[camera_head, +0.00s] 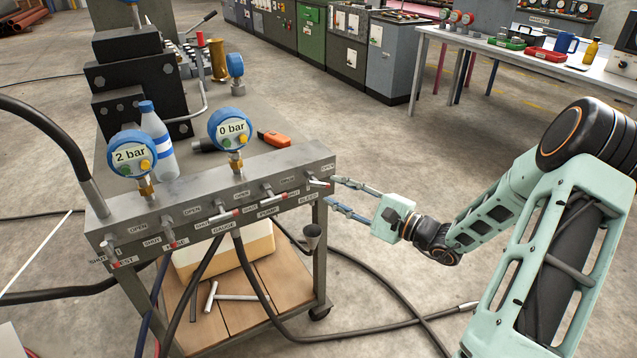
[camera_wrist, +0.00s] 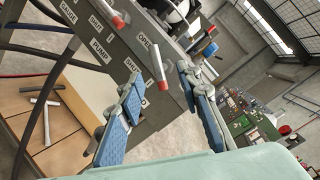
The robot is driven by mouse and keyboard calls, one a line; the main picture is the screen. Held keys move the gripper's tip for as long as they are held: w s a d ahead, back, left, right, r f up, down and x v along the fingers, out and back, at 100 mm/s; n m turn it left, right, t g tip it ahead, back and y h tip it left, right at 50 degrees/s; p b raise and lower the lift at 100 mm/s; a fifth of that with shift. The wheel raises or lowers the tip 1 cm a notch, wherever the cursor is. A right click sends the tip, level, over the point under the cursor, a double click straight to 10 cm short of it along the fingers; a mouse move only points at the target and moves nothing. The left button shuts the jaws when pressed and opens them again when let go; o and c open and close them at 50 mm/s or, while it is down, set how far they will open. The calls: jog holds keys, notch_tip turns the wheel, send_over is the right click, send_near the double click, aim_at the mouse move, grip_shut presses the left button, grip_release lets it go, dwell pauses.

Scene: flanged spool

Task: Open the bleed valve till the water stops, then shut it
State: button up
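The bleed valve lever (camera_head: 318,183), with a red tip, sits at the right end of the grey manifold (camera_head: 215,197), near the BLEED and OPEN labels. In the wrist view the lever (camera_wrist: 158,62) stands out between my two fingertips, apart from both as far as I can tell. My gripper (camera_head: 334,191) is open just right of the lever; it also shows in the wrist view (camera_wrist: 158,75). A cup-shaped funnel (camera_head: 312,236) hangs below the manifold's right end. I see no clear water stream. The left gauge (camera_head: 131,154) reads 2 bar, the right gauge (camera_head: 230,129) 0 bar.
Several other red-tipped levers line the manifold, including the pump lever (camera_head: 274,193). A water bottle (camera_head: 157,142) and an orange-handled tool (camera_head: 273,139) stand or lie on the cart top behind. Hoses cross the floor. Floor right of the cart is mostly free.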

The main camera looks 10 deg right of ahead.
aim_at(321, 185)
jog(key=x, duration=0.6)
jog(key=shift+w+a, duration=0.15)
grip_shut()
